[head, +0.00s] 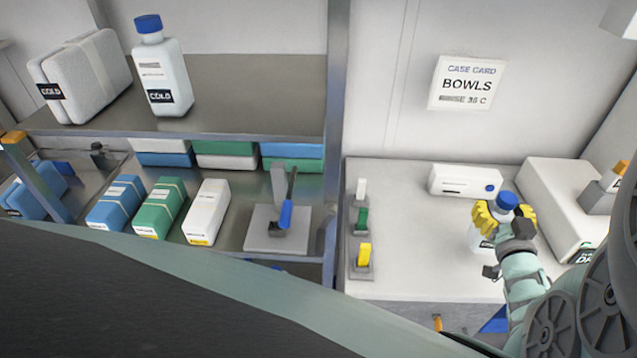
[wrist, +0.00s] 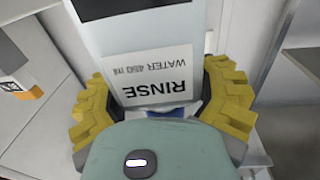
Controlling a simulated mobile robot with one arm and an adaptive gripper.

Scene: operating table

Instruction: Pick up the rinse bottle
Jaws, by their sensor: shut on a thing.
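The rinse bottle (head: 478,239) is white with a blue cap and stands on the white counter at the right in the head view. Its label, reading RINSE and WATER, faces the camera upside down in the wrist view (wrist: 155,60). My gripper (head: 505,216) has yellow padded fingers, one on each side of the bottle, and is shut on it. The fingers also show in the wrist view (wrist: 160,105). My gripper and arm hide part of the bottle. I cannot tell whether its base touches the counter.
A white box with a blue dot (head: 464,181) lies behind the bottle, and a larger white case (head: 565,205) stands close on its right. Small coloured holders (head: 361,222) line the counter's left side. Another blue-capped bottle, marked COLD (head: 162,75), stands on the upper left shelf.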

